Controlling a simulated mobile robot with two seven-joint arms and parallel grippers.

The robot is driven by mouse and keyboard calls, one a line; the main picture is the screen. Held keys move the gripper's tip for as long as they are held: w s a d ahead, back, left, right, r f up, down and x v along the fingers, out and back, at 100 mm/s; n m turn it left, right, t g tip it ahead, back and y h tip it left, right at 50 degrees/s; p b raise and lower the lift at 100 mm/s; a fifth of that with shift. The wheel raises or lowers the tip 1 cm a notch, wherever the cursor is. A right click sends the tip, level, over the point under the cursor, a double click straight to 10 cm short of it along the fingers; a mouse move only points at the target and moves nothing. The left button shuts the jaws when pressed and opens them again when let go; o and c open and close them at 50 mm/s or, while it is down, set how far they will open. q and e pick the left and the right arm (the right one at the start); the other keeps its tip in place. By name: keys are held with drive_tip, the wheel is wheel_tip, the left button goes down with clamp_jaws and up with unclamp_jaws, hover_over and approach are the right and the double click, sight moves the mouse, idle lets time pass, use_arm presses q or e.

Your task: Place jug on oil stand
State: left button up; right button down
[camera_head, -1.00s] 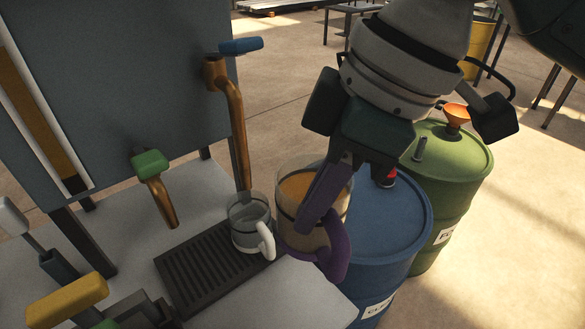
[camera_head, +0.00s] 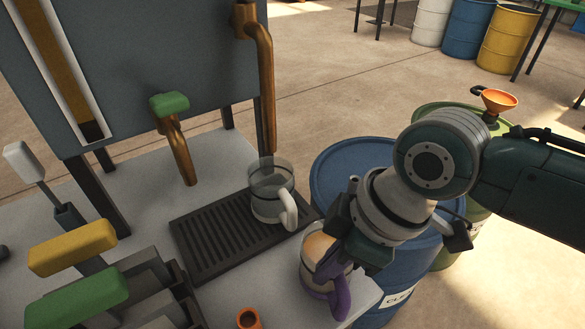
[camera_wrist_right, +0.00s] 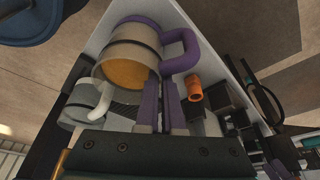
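The jug (camera_head: 310,258), clear with a dark band, a purple handle and amber contents, is upright at the right front of the white tabletop; I cannot tell whether it touches down. My right gripper (camera_head: 328,268) is at its handle side. In the right wrist view its two purple fingers (camera_wrist_right: 162,90) are close together at the handle (camera_wrist_right: 188,46), apparently shut on it, though the contact is partly hidden. A second clear jug (camera_head: 270,207) with a white handle stands on a dark slatted tray (camera_head: 215,240). No part is clearly marked as the oil stand. My left gripper is not visible.
A copper spout (camera_head: 262,90) hangs behind the second jug, and a green-handled tap (camera_head: 170,104) is left of it. Yellow (camera_head: 72,247) and green (camera_head: 75,295) levers crowd the front left. A small orange cup (camera_head: 248,318) is near the front. A blue barrel (camera_head: 340,170) stands beyond the table.

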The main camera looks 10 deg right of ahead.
drive_tip(key=shift+f, duration=0.3)
drive_tip(key=c, duration=1)
unclamp_jaws()
drive_tip(key=shift+c, duration=0.2)
drive_tip(key=shift+r, duration=0.1)
drive_tip(key=shift+d+r, duration=0.1)
drive_tip(key=shift+r, duration=0.25)
drive_tip(key=p+v, duration=0.4)
drive_tip(key=v, duration=0.6)
drive_tip(key=s+a+m+t, duration=0.1)
drive_tip(key=s+a+m, duration=0.2)
drive_tip(key=s, duration=0.2)
drive_tip(key=s+d+r+m+h, duration=0.2)
drive_tip(key=s+d+m+h, duration=0.1)
drive_tip(key=s+d+m, duration=0.4)
drive_tip(key=shift+s+d+r+t, duration=0.2)
drive_tip(key=shift+s+d+t, duration=0.2)
drive_tip(key=shift+s+d, duration=0.2)
